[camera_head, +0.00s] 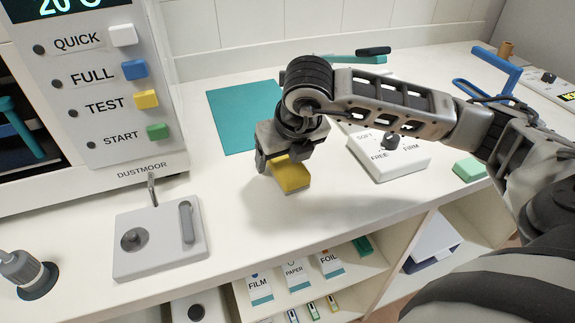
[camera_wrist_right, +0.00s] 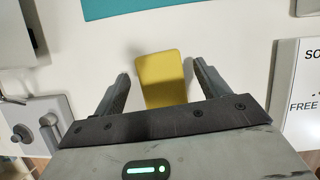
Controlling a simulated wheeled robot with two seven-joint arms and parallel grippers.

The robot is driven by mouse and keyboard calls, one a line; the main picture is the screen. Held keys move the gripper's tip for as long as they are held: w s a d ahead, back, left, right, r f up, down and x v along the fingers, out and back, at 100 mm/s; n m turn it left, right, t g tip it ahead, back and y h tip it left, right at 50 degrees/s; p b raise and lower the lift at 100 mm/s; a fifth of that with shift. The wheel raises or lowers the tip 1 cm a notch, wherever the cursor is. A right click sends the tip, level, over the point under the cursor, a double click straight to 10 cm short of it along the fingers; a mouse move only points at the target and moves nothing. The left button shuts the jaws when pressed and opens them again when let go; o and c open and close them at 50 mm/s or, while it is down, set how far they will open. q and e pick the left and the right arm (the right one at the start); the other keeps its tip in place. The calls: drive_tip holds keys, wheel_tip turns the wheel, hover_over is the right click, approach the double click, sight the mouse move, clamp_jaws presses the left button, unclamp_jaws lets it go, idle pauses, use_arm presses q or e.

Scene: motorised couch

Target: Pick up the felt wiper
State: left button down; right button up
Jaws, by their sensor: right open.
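A yellow block (camera_head: 292,177), which looks like the felt wiper, lies on the white counter in front of the teal mat. My right gripper (camera_head: 281,162) is over it, pointing down, and hides its rear part. In the right wrist view the yellow block (camera_wrist_right: 161,77) sits between the two spread fingers of my right gripper (camera_wrist_right: 160,82). A gap shows between the block and each finger, so it is not gripped. How high the fingertips are above the counter is hard to tell. My left gripper is not in view.
The teal mat (camera_head: 240,113) lies behind the block. A white box with a knob (camera_head: 388,163) stands to the right, partly under my forearm. A grey plate with a handle (camera_head: 160,243) and a DUSTMOOR machine (camera_head: 85,100) are at left. Shelves (camera_head: 302,285) open below the counter edge.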

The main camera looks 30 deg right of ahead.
drive_tip(key=shift+w+d+f, duration=0.1)
drive_tip(key=shift+w+f, duration=0.15)
drive_tip(key=shift+f, duration=0.4)
drive_tip(key=c, duration=1.1)
drive_tip(key=shift+o, duration=0.2)
drive_tip(key=shift+r, duration=0.15)
drive_tip(key=shift+r, duration=0.3)
wheel_tip(320, 180, up, 2)
drive_tip(key=shift+r+b, duration=0.1)
drive_tip(key=shift+b, duration=0.4)
drive_tip(key=s+a+r, duration=0.6)
drive_tip(key=a+r, duration=0.4)
drive_tip(key=a, duration=0.2)
drive_tip(key=shift+a+p, duration=0.35)
drive_tip(key=shift+p, duration=0.05)
